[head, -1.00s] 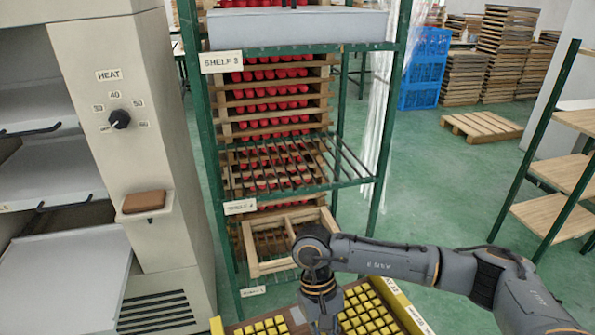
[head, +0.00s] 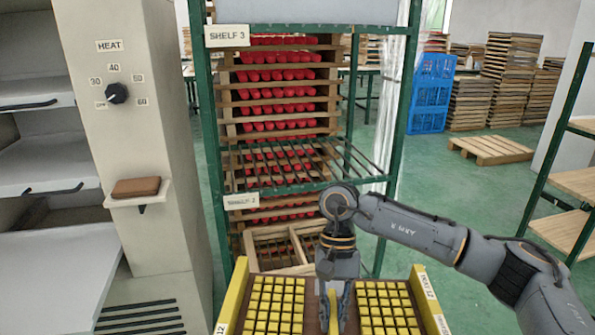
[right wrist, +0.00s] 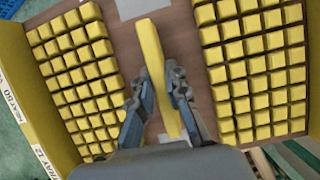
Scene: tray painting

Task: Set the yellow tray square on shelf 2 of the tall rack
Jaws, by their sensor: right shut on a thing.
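The yellow tray (head: 236,290) has yellow end walls, a brown base and two blocks of small yellow pieces. A yellow bar handle (right wrist: 158,75) stands at its middle. My right gripper (head: 333,305) is shut on this handle and holds the tray low in front of the rack. In the right wrist view the fingers (right wrist: 163,95) close on both sides of the bar. The tall rack (head: 204,110) is green. Shelf 2 (head: 355,165), a rack of green bars, looks empty; its label (head: 241,201) is blurred. My left gripper is out of view.
Shelf 3 (head: 228,36) above holds a grey box (head: 310,10). A wooden frame (head: 262,236) sits on the shelf below. Stacked trays of red pieces (head: 275,75) stand behind. A heater cabinet (head: 140,220) is close on the left; a wooden-shelved rack (head: 560,230) is at right.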

